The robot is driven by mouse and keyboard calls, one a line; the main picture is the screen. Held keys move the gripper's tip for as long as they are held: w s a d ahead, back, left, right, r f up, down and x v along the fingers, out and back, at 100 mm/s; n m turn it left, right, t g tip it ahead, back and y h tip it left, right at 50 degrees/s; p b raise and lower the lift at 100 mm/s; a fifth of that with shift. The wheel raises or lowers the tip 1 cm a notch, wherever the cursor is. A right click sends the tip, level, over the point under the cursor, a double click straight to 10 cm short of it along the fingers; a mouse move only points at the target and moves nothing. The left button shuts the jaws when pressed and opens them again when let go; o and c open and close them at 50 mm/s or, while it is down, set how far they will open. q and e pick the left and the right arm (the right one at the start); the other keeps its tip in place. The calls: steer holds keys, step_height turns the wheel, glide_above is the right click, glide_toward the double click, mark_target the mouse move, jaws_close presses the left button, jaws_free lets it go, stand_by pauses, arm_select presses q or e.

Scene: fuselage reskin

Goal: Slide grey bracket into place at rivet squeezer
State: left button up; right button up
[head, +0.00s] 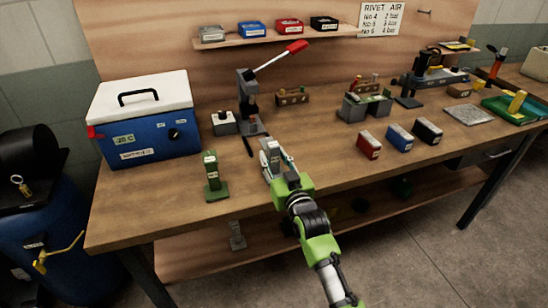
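A lever press with a red-tipped handle (249,100) stands at the back of the bench, left of centre, and looks like the rivet squeezer. My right gripper (270,150) is just in front of its base, pointing at it, low over the bench top. Light grey and white shapes show at the fingers. I cannot tell whether they are the grey bracket or only the fingers, nor whether the fingers are open. A grey block (212,34) sits on the wall shelf; I cannot tell that it is the bracket. My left gripper is not in view.
A blue cooler (146,122) and a small grey box (224,123) stand left of the press. A green stand (213,178) is left of my gripper. Red (369,145), blue (399,138) and black (428,131) blocks lie to the right. The bench between is clear.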

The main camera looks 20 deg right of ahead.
steer(key=shift+o, duration=1)
